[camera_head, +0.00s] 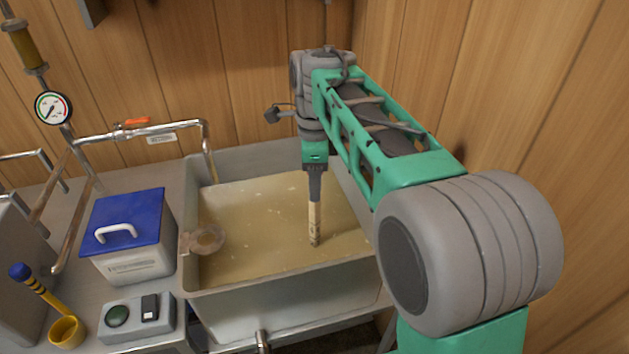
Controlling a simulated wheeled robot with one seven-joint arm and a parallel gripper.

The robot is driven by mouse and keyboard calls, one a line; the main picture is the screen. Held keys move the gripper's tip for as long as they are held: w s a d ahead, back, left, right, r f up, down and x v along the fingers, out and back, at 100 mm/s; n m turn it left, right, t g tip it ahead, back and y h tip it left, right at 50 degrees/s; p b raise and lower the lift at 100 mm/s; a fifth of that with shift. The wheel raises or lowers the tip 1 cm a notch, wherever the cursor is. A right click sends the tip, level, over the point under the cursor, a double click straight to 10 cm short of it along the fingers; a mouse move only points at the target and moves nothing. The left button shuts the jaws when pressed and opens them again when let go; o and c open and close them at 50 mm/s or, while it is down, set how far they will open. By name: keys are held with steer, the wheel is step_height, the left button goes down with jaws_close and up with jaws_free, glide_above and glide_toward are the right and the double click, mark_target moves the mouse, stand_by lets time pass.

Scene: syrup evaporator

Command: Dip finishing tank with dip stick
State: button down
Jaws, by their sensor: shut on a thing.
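The finishing tank (290,305) is a grey rectangular tank holding cloudy tan liquid (255,225). My gripper (314,196) points straight down over the liquid and is shut on the dip stick (314,220). The dip stick is pale, with dark markings near its lower end. It hangs upright over the right half of the liquid, and its visible lower end is at or very near the surface. I cannot tell for sure whether part of it is under the liquid. Its upper end is hidden in my gripper.
Left of the tank are a blue-lidded box (128,225), a switch box (137,317) and a yellow ladle (65,328). A pipe (150,131) with an orange handle reaches the tank's back left. Wood walls stand close behind and right.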

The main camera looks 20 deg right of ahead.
steer(key=shift+f, duration=0.55)
stand_by(0.5)
step_height(320, 180, up, 29)
steer(key=p, duration=2.4)
steer(key=shift+f, duration=0.1)
stand_by(0.3)
